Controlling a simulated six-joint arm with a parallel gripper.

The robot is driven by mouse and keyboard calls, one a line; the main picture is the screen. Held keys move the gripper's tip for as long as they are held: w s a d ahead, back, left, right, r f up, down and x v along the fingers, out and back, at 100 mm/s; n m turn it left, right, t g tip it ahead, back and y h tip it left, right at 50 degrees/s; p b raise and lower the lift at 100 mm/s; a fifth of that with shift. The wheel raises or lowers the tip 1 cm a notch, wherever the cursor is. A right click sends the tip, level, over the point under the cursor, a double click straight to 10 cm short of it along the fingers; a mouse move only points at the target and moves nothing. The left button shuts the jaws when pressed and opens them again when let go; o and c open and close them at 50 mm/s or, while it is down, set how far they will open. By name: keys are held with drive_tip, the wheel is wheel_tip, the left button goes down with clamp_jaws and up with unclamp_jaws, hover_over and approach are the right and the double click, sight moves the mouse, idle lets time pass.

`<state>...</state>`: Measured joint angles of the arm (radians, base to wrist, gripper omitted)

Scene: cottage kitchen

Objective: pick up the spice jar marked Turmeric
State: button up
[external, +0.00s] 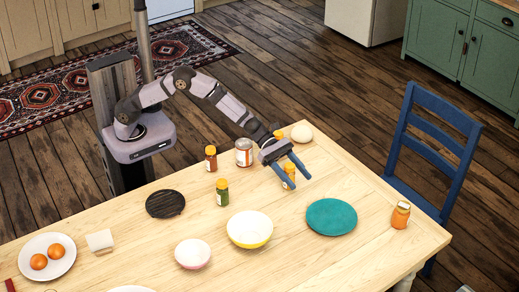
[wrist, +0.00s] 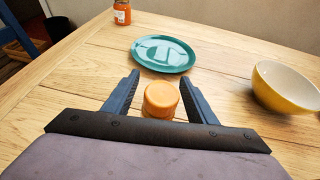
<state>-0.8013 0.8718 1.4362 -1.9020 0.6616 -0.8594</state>
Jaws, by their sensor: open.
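A spice jar with a yellow-orange lid (external: 289,169) stands on the table at my gripper (external: 299,182). In the wrist view its round lid (wrist: 161,96) lies between the two blue fingers of my gripper (wrist: 161,80). The fingers are open, with a gap visible on each side of the lid. Other spice jars are a red-brown one (external: 210,160), a green one (external: 222,194) and one with a yellow lid (external: 279,135) behind my wrist, mostly hidden. No label is readable, so I cannot tell which is marked Turmeric.
A tin can (external: 244,153) and a pale round item (external: 301,132) stand near my arm. A teal plate (external: 331,217) and a yellow bowl (external: 250,230) lie in front of my gripper. An orange jar (external: 400,216) stands at the right. A blue chair (external: 428,150) is beyond the table edge.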

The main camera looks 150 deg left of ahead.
drive_tip(key=c, duration=1.3)
drive_tip(key=shift+r, duration=0.1)
wheel_tip(320, 180, up, 10)
drive_tip(key=shift+f+p, duration=0.1)
drive_tip(key=shift+p, duration=0.35)
